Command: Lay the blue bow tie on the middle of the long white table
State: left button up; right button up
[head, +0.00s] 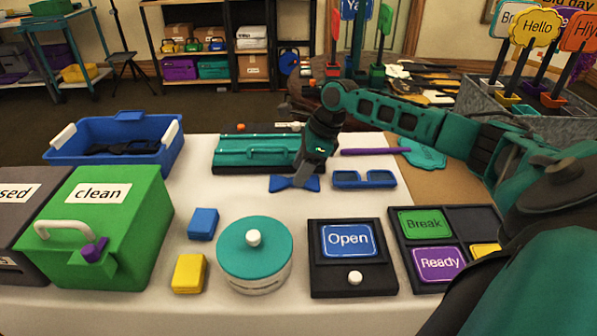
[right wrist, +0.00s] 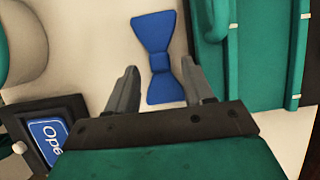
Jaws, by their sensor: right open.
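The blue bow tie (head: 294,183) lies on the long white table (head: 195,270), in front of the teal case and near the table's middle. My right gripper (head: 303,176) is directly over it and partly hides it in the head view. In the right wrist view, the bow tie (right wrist: 157,58) lies flat with its near part between the two open fingers of the right gripper (right wrist: 158,85). Whether the fingers touch it cannot be told. My left gripper is not in view.
A round teal-lidded tin (head: 255,250) and an "Open" sign box (head: 350,262) stand in front. A green "clean" box (head: 105,230) is at left. Bare cloth lies left of the case.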

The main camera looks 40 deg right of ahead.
jog(key=p+v, duration=0.2)
jog(key=v, duration=0.8)
jog(key=shift+a+r, duration=0.1)
